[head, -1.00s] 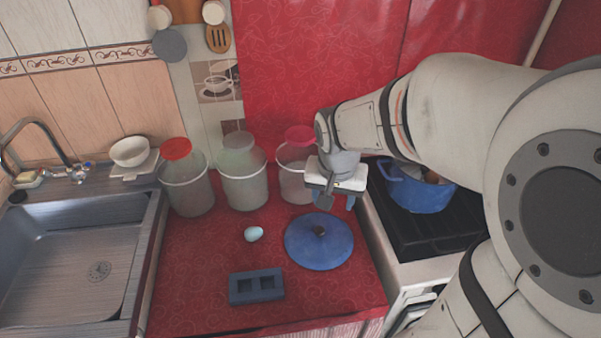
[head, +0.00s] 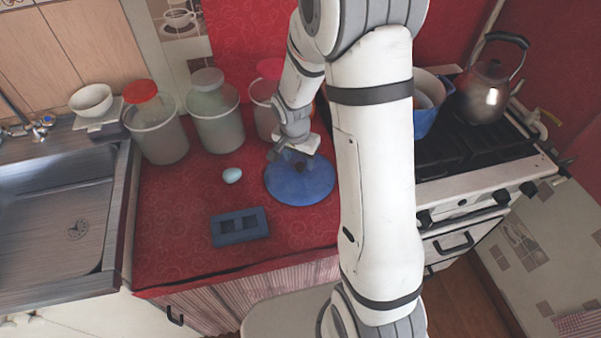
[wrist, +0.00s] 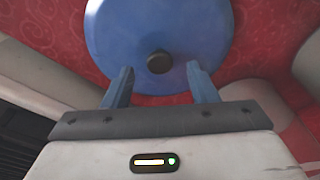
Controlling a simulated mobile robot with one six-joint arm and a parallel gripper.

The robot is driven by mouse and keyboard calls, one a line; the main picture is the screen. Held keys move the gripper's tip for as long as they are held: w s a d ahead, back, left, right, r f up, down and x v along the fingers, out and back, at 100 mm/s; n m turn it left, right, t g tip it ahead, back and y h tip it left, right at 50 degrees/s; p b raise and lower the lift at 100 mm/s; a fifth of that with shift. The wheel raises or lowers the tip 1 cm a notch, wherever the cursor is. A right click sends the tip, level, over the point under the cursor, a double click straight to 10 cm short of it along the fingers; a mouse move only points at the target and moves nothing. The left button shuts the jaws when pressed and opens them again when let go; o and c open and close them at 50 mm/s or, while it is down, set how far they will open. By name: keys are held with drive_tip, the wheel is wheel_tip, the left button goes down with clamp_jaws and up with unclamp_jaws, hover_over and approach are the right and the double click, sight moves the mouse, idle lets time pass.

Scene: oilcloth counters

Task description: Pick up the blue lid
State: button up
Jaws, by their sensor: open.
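The blue lid (head: 300,186) lies flat on the red counter, a round disc with a dark knob at its middle. In the wrist view the lid (wrist: 158,28) fills the upper middle, with its dark knob (wrist: 159,62) just beyond and between the fingertips. My gripper (head: 290,158) is above the far part of the lid in the head view. In the wrist view my gripper (wrist: 159,75) has its two blue fingers apart, with nothing held between them. The exact height of the fingertips over the lid is hard to tell.
Several jars, including one with a red lid (head: 139,91), stand behind. A pale blue egg-like object (head: 232,175) and a dark blue block with openings (head: 240,227) lie left of the lid. A stove with a blue pot (head: 425,110) and kettle (head: 484,92) is at right; a sink (head: 60,200) at left.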

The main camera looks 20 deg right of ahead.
sight(300, 171)
drive_tip(key=shift+w+d+f, duration=0.15)
drive_tip(key=shift+f, duration=1.1)
drive_tip(key=shift+c, duration=0.4)
clamp_jaws()
